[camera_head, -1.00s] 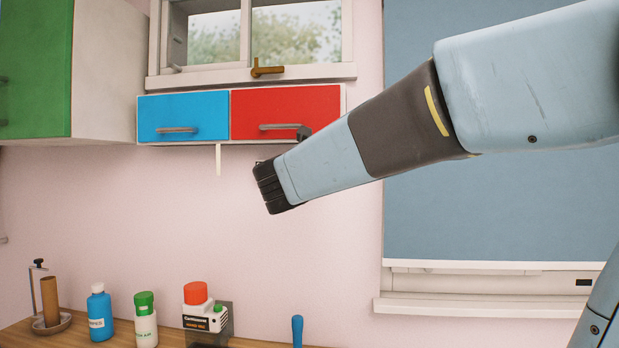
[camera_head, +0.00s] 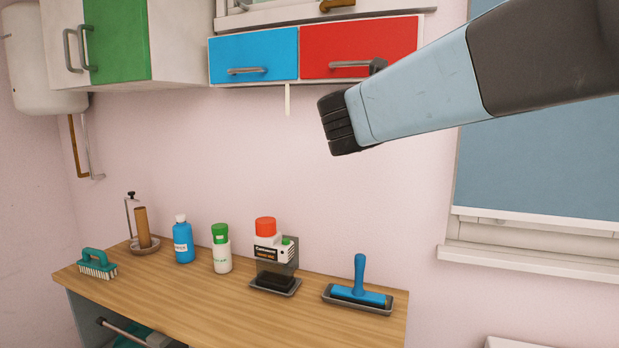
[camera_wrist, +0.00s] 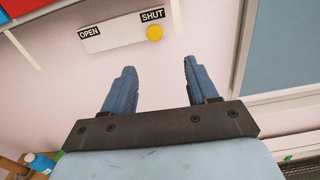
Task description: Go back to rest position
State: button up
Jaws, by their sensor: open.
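My gripper (camera_wrist: 159,68) is open in the wrist view. Its two blue fingers stand apart with nothing between them, facing the pink wall. In the head view my gripper's dark end (camera_head: 340,124) is in the air below the red drawer front (camera_head: 352,50), well above the counter. Its fingers cannot be made out there. A white panel (camera_wrist: 112,33) marked OPEN and SHUT, with a yellow knob (camera_wrist: 154,33), is on the wall beyond the fingers in the wrist view. The fingers look apart from it.
Green-doored (camera_head: 118,40) and blue-fronted (camera_head: 252,53) cabinets hang above. A blue blind (camera_head: 540,150) is at right.

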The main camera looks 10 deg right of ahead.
jog(key=s+d+f+m+g+y, duration=0.1)
jog(key=s+d+f+m+g, duration=0.3)
jog(key=s+f+m, duration=0.3)
jog(key=s+d+f+m+g+y, duration=0.1)
jog(key=s+d+f+m+g, duration=0.25)
jog(key=f+m, duration=0.45)
jog(key=s+a+f+m+g+y, duration=0.2)
jog(key=s+a+f+m+y, duration=0.4)
jog(key=m, duration=0.8)
jog(key=shift+s+a+f+m+y, duration=0.3)
jog(key=shift+s+f, duration=0.55)
jog(key=shift+s, duration=1)
jog(key=shift+d, duration=0.15)
jog(key=shift+c, duration=0.2)
